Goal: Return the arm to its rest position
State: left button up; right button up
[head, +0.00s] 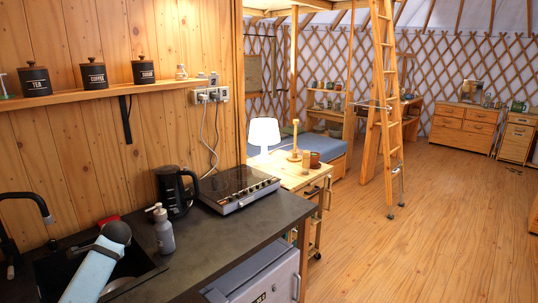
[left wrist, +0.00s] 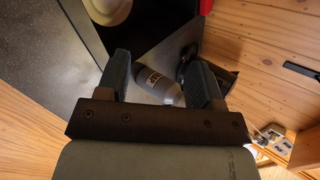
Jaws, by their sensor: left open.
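My left arm (head: 92,268) comes in at the bottom left of the head view, over the sink, ending in a dark rounded part. Its fingers cannot be made out there. In the left wrist view my left gripper (left wrist: 158,70) is open, with its two dark fingers apart. A grey bottle (left wrist: 158,86) shows between and beyond the fingers; I see nothing gripped. In the head view the grey pump bottle (head: 164,232) stands upright on the counter, right of my arm. My right gripper is in neither view.
The dark counter (head: 235,238) holds a black kettle (head: 176,190) and a hotplate (head: 236,187). A black tap (head: 25,205) rises at the left by the sink. A shelf (head: 100,92) with canisters runs along the wall above. The wooden floor to the right is clear.

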pick_arm(q)
jog(key=w+d+r+n+t+h, duration=0.5)
jog(key=w+d+r+n+t, duration=0.3)
jog(key=r+t, duration=0.25)
jog(key=s+d+f+g+h, duration=0.1)
jog(key=s+d+f, duration=0.3)
jog(key=s+f, duration=0.3)
jog(key=s+d+f+g+h, duration=0.1)
jog(key=s+d+f, duration=0.45)
jog(key=f, duration=0.35)
jog(key=s+d+f+h, duration=0.2)
jog(key=s+d+f, duration=0.1)
jog(key=s+f, duration=0.35)
jog(key=s+d+f+g, duration=0.1)
jog(key=s+d+f, duration=0.2)
jog(key=s, duration=0.7)
jog(key=s+d+f+g+h, duration=0.1)
jog(key=s+d+f, duration=0.2)
jog(key=s, duration=0.7)
jog(key=s+d+f+g, duration=0.1)
jog(key=s+d+f, duration=0.2)
jog(key=s+d, duration=0.3)
jog(key=s, duration=0.4)
jog(key=shift+f+g+h, duration=0.2)
jog(key=shift+g+h, duration=0.15)
jog(key=shift+h, duration=0.05)
